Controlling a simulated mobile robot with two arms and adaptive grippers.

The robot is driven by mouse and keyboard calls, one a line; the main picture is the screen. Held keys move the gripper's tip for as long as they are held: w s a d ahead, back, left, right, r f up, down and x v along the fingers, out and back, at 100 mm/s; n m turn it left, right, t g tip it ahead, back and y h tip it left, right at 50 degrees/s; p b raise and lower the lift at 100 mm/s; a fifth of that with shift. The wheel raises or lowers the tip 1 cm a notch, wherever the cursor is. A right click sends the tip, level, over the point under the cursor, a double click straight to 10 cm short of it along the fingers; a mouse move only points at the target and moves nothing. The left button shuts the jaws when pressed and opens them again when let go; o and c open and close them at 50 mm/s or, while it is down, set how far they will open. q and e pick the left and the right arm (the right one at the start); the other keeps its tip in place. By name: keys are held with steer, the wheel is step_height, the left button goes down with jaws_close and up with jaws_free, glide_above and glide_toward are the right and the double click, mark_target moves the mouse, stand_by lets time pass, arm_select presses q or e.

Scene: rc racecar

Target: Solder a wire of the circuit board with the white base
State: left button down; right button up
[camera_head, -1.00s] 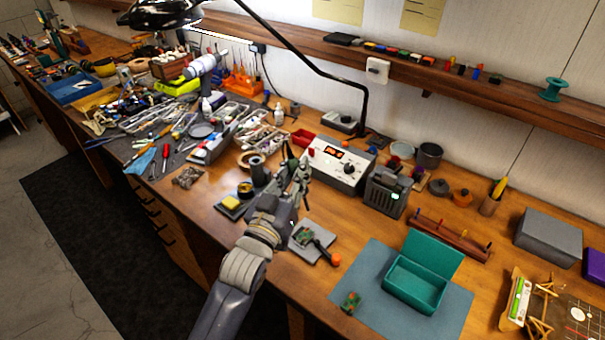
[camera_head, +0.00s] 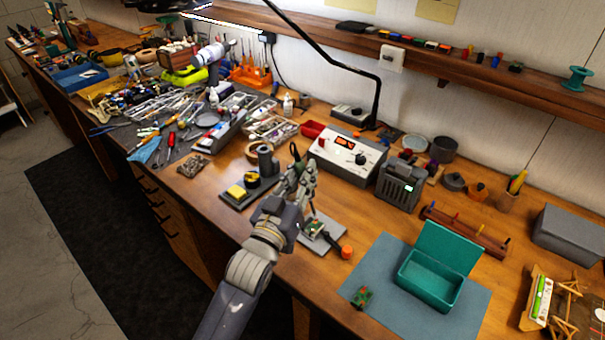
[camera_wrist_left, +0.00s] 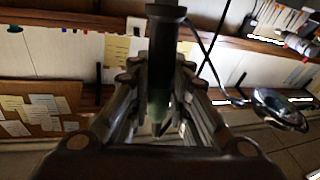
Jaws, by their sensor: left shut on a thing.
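My left gripper (camera_head: 303,185) is shut on a dark-handled tool, apparently the soldering iron (camera_head: 295,152), whose top sticks up above the fingers. In the left wrist view the dark handle (camera_wrist_left: 165,55) stands between the fingers. Another small green board (camera_head: 361,297) lies on the blue mat (camera_head: 385,260). My right gripper is not in view.
The soldering station (camera_head: 345,150) and a dark grey device (camera_head: 400,183) stand behind the gripper. The iron stand with a yellow sponge (camera_head: 237,191) is to its left. An open teal box (camera_head: 430,280) sits on the mat. The lamp arm (camera_head: 335,70) hangs over the back.

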arm_select(q)
steer(key=shift+f, duration=0.55)
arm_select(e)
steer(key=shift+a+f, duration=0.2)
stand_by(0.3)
arm_select(q)
steer(key=shift+r, duration=0.1)
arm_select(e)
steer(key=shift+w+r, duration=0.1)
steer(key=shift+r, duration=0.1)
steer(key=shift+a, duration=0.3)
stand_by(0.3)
arm_select(q)
steer(key=shift+f, duration=0.4)
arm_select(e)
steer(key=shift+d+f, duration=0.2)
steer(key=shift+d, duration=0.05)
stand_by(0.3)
arm_select(q)
steer(key=shift+f+b, duration=0.3)
steer(key=shift+b, duration=0.15)
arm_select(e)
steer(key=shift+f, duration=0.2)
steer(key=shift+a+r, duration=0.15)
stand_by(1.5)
arm_select(q)
steer(key=shift+p, duration=0.4)
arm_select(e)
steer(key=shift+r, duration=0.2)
